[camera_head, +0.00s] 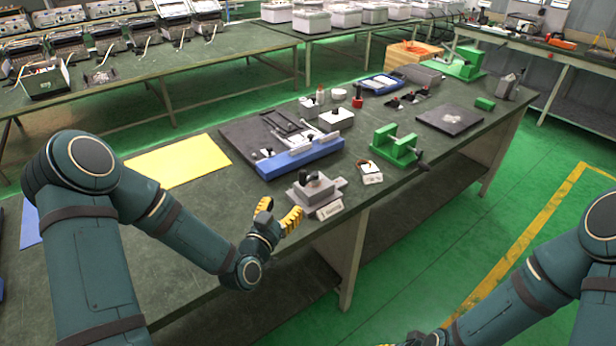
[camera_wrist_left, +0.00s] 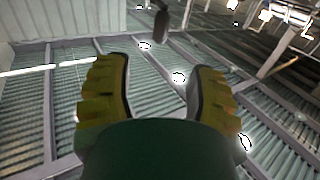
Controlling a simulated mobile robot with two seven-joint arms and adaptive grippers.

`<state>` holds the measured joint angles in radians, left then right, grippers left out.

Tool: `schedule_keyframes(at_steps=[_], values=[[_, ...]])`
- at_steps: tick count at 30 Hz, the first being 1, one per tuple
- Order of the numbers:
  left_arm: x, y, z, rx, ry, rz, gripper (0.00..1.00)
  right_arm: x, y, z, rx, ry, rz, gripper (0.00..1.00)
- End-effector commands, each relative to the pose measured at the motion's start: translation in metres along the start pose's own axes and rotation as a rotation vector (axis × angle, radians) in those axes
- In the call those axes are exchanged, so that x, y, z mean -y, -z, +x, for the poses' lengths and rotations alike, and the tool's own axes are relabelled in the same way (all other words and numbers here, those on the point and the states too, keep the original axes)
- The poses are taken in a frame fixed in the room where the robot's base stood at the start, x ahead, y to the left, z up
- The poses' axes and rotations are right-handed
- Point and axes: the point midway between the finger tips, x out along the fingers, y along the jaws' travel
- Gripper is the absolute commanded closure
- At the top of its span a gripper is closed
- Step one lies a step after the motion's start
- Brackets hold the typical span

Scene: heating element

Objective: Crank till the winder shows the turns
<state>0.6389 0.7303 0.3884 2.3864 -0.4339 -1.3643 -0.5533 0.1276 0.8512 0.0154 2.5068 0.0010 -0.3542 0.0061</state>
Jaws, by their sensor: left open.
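The winder looks to be the grey block device (camera_head: 302,193) at the table's near edge, with a dark handle (camera_head: 313,179) on top and a pale label plate at its front. No reading on it is legible. My left gripper (camera_head: 278,212) is just left of it, yellow fingers apart and empty. In the left wrist view my open fingers (camera_wrist_left: 158,90) point toward the ceiling. A dark rounded knob (camera_wrist_left: 161,22) hangs beyond them, apart from both; it may be the crank's handle.
A blue-edged fixture (camera_head: 300,158) stands behind the grey device. A small white-topped block (camera_head: 369,172) and a green clamp (camera_head: 395,146) stand to its right. A yellow sheet (camera_head: 178,161) lies to the left.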

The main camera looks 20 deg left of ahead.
Motion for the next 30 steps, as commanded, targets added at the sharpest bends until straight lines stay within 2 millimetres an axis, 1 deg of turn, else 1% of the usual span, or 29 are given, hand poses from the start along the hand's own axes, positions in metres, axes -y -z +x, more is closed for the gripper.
schedule_keyframes(at_steps=[5, 15, 21, 25, 30], values=[[0.000, 0.001, 0.017, -0.005, 0.001, 0.001, 0.44, 0.001, 0.000, -0.001, 0.000, 0.000, -0.001, 0.53], [0.000, 0.001, 0.083, -0.004, 0.001, 0.000, 0.44, 0.001, 0.000, -0.001, 0.000, 0.000, 0.000, 0.53], [0.000, 0.000, 0.116, -0.002, 0.001, -0.001, 0.44, 0.000, 0.000, 0.000, 0.000, 0.000, 0.000, 0.53], [0.000, 0.000, 0.129, -0.001, 0.000, -0.001, 0.44, 0.000, 0.000, 0.000, 0.000, 0.000, 0.000, 0.53], [-0.001, 0.001, 0.137, -0.001, 0.000, 0.000, 0.44, 0.000, 0.000, 0.000, 0.001, 0.000, 0.000, 0.53]])
